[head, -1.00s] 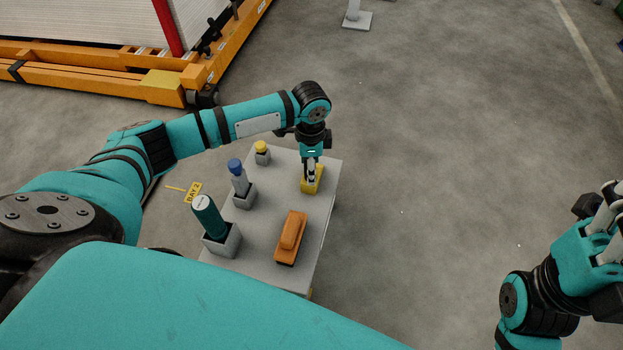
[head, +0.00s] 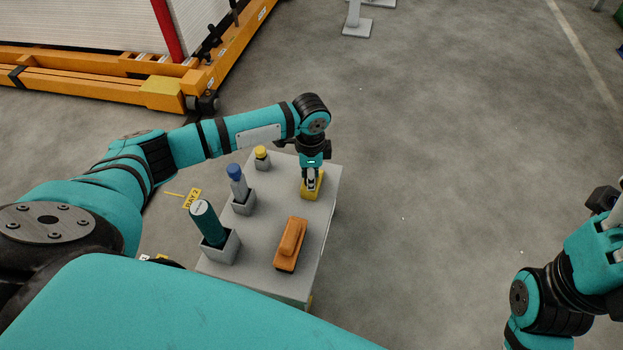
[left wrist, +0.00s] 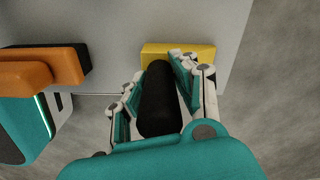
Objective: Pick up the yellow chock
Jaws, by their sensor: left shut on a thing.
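The yellow chock (head: 308,195) sits at the right far part of the grey table top (head: 268,205). My left gripper (head: 311,182) comes down on it from above and is shut on it. In the left wrist view the chock (left wrist: 207,53) shows as a yellow block beyond my left gripper's fingers (left wrist: 157,85). A dark rounded shape between the fingers hides part of it. Whether the chock touches the table cannot be told. My right gripper (head: 610,215) is partly cut off at the right edge; its fingertips are not clear.
An orange block-like tool (head: 290,245) lies in front of the chock. A teal cylinder (head: 207,222), a blue-topped bottle (head: 237,180) and a yellow-capped bottle (head: 261,157) stand along the left side. An orange pallet frame (head: 110,88) is behind. Floor to the right is clear.

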